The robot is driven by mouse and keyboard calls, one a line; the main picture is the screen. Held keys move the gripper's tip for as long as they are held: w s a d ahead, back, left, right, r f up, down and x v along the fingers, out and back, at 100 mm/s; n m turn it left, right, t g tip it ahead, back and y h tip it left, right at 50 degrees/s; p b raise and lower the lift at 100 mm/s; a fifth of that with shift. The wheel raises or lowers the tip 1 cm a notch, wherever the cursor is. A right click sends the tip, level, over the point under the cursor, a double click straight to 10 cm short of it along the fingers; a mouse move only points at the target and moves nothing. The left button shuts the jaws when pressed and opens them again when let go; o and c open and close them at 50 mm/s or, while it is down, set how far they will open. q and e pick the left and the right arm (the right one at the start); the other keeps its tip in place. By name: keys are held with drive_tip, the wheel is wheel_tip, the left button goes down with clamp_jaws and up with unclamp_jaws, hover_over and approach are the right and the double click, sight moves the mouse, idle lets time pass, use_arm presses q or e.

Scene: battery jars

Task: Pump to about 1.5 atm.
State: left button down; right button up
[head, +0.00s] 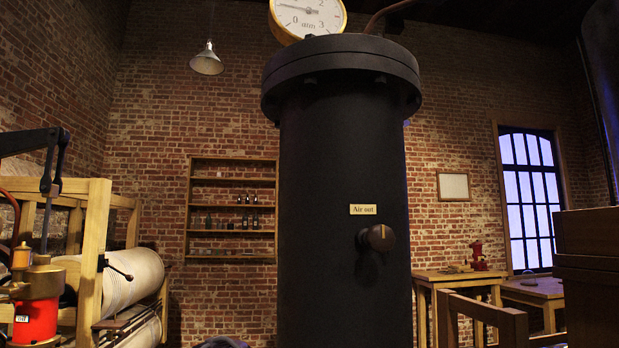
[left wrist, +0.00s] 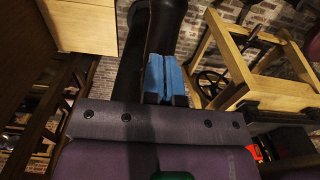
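The brass-rimmed pressure gauge (head: 307,14) sits above the black tank (head: 345,190) in the head view, its top cut off. Its needle points left and slightly up; the 2 and 3 show, but I cannot read an exact value. The tank carries an "Air out" plate (head: 363,210) and a round dark knob (head: 376,238). The red pump cylinder (head: 36,320) with brass top stands at the lower left, under a black lever (head: 54,160). My left gripper (left wrist: 166,76) shows blue finger pads close together, with nothing visible between them. My right gripper is in neither view.
A wooden frame with a large pale roller (head: 125,280) is beside the pump. Wall shelves (head: 232,215) with small bottles are behind. A wooden table (head: 458,275) stands at the right, with a dark wooden cabinet (head: 590,270) at the right edge.

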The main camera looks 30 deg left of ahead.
use_arm(q)
drive_tip(key=shift+r, duration=0.4)
wheel_tip(320, 180, up, 14)
drive_tip(key=p, duration=0.5)
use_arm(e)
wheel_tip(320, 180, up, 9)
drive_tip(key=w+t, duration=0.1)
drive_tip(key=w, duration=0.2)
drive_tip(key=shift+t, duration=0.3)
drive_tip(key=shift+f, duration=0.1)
use_arm(q)
wheel_tip(320, 180, down, 15)
drive_tip(key=b, duration=0.6)
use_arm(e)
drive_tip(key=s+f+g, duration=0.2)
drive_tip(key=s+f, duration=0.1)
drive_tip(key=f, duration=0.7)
use_arm(q)
wheel_tip(320, 180, up, 15)
drive_tip(key=p, duration=0.5)
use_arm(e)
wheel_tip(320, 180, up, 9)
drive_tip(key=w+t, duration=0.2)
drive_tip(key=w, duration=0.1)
